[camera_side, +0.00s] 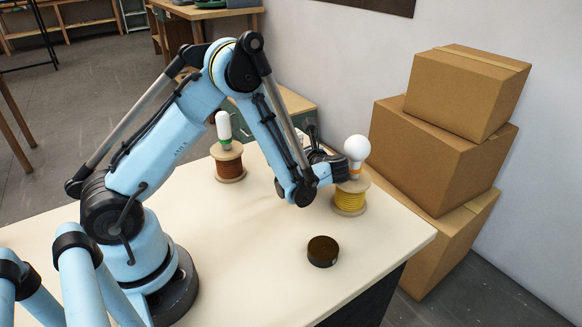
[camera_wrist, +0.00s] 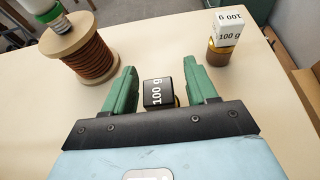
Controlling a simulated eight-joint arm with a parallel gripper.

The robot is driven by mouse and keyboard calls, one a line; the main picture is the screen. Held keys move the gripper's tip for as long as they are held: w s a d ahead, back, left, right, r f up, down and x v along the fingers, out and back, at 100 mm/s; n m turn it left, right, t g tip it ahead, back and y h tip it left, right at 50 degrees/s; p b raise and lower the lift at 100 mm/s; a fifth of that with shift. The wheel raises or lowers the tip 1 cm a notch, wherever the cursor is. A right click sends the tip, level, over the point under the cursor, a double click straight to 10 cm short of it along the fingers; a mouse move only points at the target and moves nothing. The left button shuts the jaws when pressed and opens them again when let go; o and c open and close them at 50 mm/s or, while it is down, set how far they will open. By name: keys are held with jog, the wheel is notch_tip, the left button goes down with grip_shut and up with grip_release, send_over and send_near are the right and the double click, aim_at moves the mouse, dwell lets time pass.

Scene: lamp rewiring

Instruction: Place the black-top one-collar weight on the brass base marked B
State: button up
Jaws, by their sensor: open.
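In the wrist view my gripper (camera_wrist: 161,65) has two green fingers spread apart. A black-top weight (camera_wrist: 158,93), printed "100 g", shows between them with a gap on each side. A little brass colour shows at its right edge; its lower body and collars are hidden. A white-top weight (camera_wrist: 229,22), also printed "100 g", stands beyond the right finger, with a brownish body. I cannot make out a brass base marked B in either view.
A spool of brown wire (camera_wrist: 92,55) with a bulb above it stands left of the fingers; it also shows in the side view (camera_side: 228,165). A yellow-wire spool (camera_side: 350,202) carries a round bulb (camera_side: 357,147). A dark round disc (camera_side: 323,252) lies near the front edge.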

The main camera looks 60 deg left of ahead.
jog(key=shift+d+r, duration=0.15)
jog(key=shift+d, duration=0.3)
jog(key=shift+d+r, duration=0.8)
jog(key=shift+d, duration=0.1)
notch_tip(320, 180, up, 4)
jog(key=shift+r, duration=1.05)
jog(key=s+d+r+n+t+h, duration=0.3)
jog(key=s+d+n+t+h, duration=0.4)
jog(key=d+n+h, duration=0.6)
jog(key=shift+s+r+n+t, duration=0.3)
jog(key=shift+s+n, duration=0.65)
jog(key=shift+n, duration=1.35)
